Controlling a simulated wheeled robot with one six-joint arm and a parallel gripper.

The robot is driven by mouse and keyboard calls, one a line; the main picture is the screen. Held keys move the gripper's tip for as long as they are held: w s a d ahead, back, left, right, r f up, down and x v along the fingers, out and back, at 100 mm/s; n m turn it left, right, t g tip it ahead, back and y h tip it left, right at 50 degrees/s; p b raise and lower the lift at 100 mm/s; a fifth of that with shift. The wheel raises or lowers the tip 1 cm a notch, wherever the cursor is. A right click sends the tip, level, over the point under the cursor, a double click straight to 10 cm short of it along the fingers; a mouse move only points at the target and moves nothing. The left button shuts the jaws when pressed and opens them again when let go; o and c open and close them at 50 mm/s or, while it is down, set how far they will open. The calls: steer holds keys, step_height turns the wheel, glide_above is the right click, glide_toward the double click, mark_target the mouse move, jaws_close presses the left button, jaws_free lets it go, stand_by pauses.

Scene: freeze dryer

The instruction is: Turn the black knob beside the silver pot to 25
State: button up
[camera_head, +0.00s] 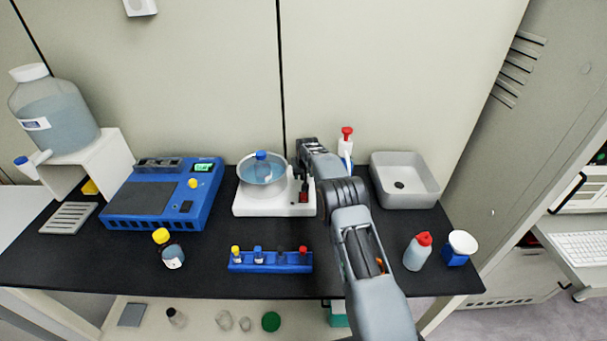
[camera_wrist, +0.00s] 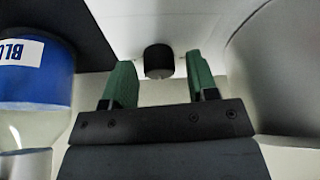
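The black knob (camera_wrist: 158,61) sits on the white face of the base in the wrist view. My gripper (camera_wrist: 160,68) is open, with one green finger on each side of the knob and gaps visible between them. I cannot tell how deep the fingers reach around it. The silver pot (camera_wrist: 288,75) fills the right of the wrist view. In the head view the pot (camera_head: 244,176) stands on a white base (camera_head: 260,210) and holds liquid and a blue-capped item. My wrist is at the base's right side there, hiding the knob. No dial numbers are legible.
A blue-topped labelled bottle (camera_wrist: 38,85) is close at left in the wrist view. A blue rack (camera_head: 270,267) stands in front of the base, a blue device (camera_head: 150,205) to its left. A red-topped bottle (camera_head: 346,145) and a grey sink (camera_head: 405,195) are right of my wrist.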

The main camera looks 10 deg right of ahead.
steer(key=c, duration=0.8)
steer(key=shift+n+b, duration=0.3)
steer(key=shift+f+n+y+b, duration=0.1)
steer(key=shift+n+y+b, duration=0.3)
steer(key=shift+n+b, duration=0.1)
steer(key=n+b, duration=0.1)
steer(key=n, duration=0.1)
steer(key=shift+d+n+y, duration=0.1)
steer(key=shift+n+y, duration=0.2)
steer(key=shift+y, duration=0.1)
steer(key=n, duration=0.1)
steer(key=n+y, duration=0.1)
steer(key=n, duration=0.1)
steer(key=shift+r+g, duration=0.2)
steer(key=shift+g, duration=0.1)
steer(key=shift+n+p, duration=0.6)
steer(key=shift+p, duration=0.1)
steer(key=shift+n+g+y, duration=0.3)
steer(key=shift+n+g, duration=0.1)
